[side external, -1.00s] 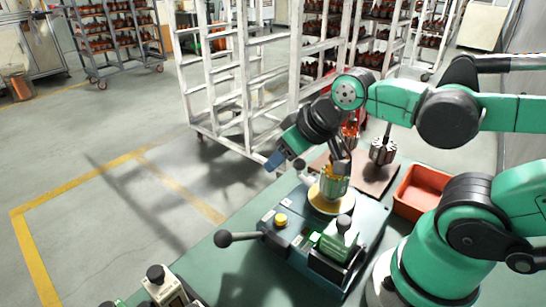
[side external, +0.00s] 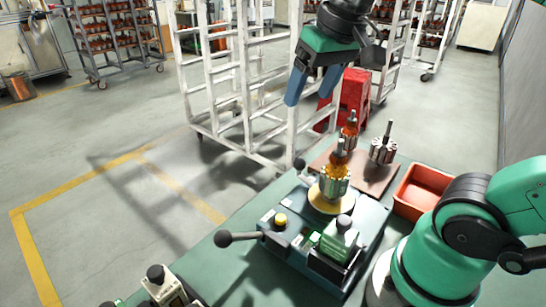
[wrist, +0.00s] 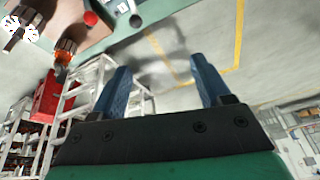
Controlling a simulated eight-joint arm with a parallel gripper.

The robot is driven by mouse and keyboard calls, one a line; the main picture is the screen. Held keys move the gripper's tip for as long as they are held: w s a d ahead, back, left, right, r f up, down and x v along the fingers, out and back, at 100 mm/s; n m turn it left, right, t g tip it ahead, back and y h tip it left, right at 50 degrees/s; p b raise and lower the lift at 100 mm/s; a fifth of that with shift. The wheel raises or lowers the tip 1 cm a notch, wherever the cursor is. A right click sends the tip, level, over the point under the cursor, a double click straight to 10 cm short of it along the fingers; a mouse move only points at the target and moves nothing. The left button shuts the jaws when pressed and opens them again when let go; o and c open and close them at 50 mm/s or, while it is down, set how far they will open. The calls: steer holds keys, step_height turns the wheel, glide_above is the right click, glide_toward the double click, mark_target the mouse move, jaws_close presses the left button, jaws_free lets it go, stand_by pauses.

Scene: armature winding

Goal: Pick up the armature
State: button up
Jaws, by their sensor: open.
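One armature (side external: 335,183), with a silvery slotted core and orange-copper windings on top, stands upright on the round yellow seat of the winding machine (side external: 290,240). A second copper-wound armature (side external: 349,130) stands behind it on a brown mat (side external: 362,178). A third, bare steel armature with a shaft (side external: 383,150) stands at the mat's right. My gripper (side external: 308,101) is open and empty, with blue fingers, high above and behind the machine. In the wrist view its fingers (wrist: 160,65) are spread with floor between them. An orange-topped armature (wrist: 65,47) shows at upper left; which one is unclear.
An orange bin (side external: 422,191) sits right of the mat. A red box (side external: 348,95) and a white rack (side external: 240,90) stand behind the bench. The machine's black-knobbed lever (side external: 235,238) sticks out left. Open floor lies to the left.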

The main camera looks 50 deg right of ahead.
mark_target(341, 141)
steer(key=s+m+g, duration=0.1)
steer(key=s+d+m+g, duration=0.2)
steer(key=s+m, duration=0.1)
steer(key=shift+d+r+g, duration=0.25)
steer(key=shift+r+g, duration=0.1)
steer(key=shift+g, duration=0.05)
steer(key=f, duration=0.4)
steer(key=shift+s+f, duration=0.2)
steer(key=shift+f, duration=3.15)
steer(key=shift+c, duration=0.2)
jaws_close()
